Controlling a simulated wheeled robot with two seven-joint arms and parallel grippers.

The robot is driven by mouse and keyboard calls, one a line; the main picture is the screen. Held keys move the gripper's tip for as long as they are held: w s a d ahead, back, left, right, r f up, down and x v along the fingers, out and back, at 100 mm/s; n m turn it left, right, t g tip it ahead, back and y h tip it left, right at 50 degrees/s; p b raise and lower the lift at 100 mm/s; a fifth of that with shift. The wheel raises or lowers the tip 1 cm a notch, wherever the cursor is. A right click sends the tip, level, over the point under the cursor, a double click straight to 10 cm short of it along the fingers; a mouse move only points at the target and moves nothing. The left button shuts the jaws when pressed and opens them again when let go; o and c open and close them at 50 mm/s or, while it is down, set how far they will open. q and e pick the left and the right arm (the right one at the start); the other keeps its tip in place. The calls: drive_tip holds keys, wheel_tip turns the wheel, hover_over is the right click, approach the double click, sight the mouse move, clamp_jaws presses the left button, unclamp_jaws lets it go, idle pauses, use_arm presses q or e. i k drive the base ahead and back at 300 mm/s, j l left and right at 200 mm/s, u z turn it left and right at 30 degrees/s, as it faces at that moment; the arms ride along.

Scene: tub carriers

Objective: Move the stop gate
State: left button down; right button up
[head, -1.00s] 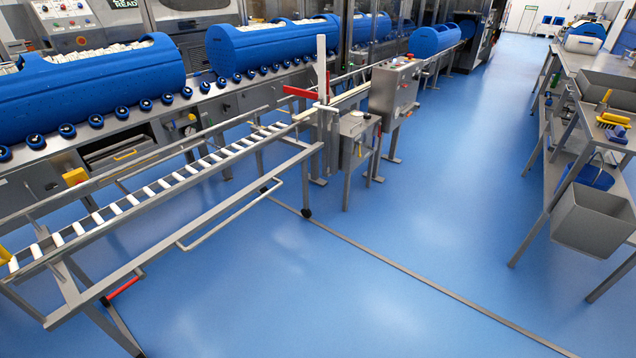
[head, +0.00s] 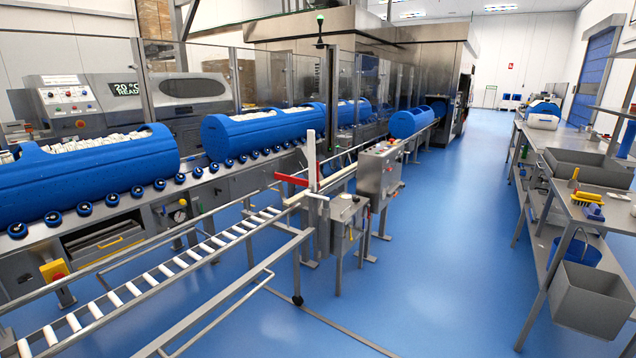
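What looks like the stop gate is a red bar (head: 291,179) beside a white upright post (head: 311,160). They stand at the far end of the roller conveyor (head: 195,254), near the middle of the head view. The red bar points left from the post, roughly level. A grey box on a stand (head: 345,208) is just right of the post. Neither of my grippers is in view, and nothing is seen touching the gate.
Blue tub carriers (head: 255,133) with white contents lie on the wheeled line behind. A grey control box (head: 379,172) stands right of the gate. A steel bench (head: 560,185) with a grey bin (head: 590,300) lines the right. Blue floor (head: 440,240) between is clear.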

sight(288, 178)
drive_tip(key=i+l+u, duration=0.15)
drive_tip(key=i+u, duration=0.25)
drive_tip(key=i+l+u, duration=0.15)
drive_tip(key=u, duration=0.25)
drive_tip(key=l, duration=0.1)
